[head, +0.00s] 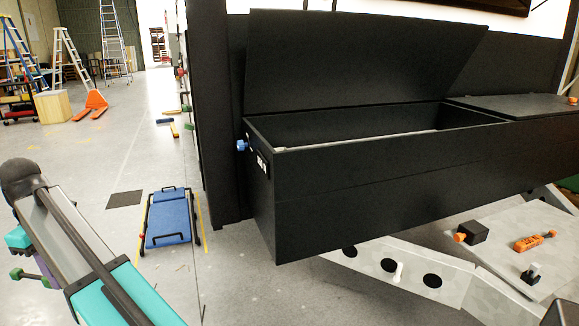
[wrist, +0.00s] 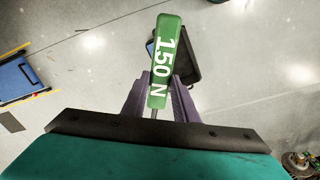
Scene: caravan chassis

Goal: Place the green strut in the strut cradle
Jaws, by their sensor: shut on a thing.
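The green strut (wrist: 163,60), marked "150 N", stands out between the two purple fingers of my gripper (wrist: 157,100) in the wrist view. My gripper is shut on it, and a thin metal rod shows at its lower end. In the head view my gripper is at the far left, partly hidden by my arm, with a green piece (head: 30,277) showing beside it. The strut is held clear of the black locker. I cannot make out the strut cradle for certain in either view.
A long black locker (head: 345,185) with a raised lid (head: 360,55) fills the middle. A blue creeper (head: 170,218) lies on the floor between it and my arm. A dark tray-like thing (wrist: 187,62) is behind the strut. Chassis plate (head: 510,245) holds orange fittings, right.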

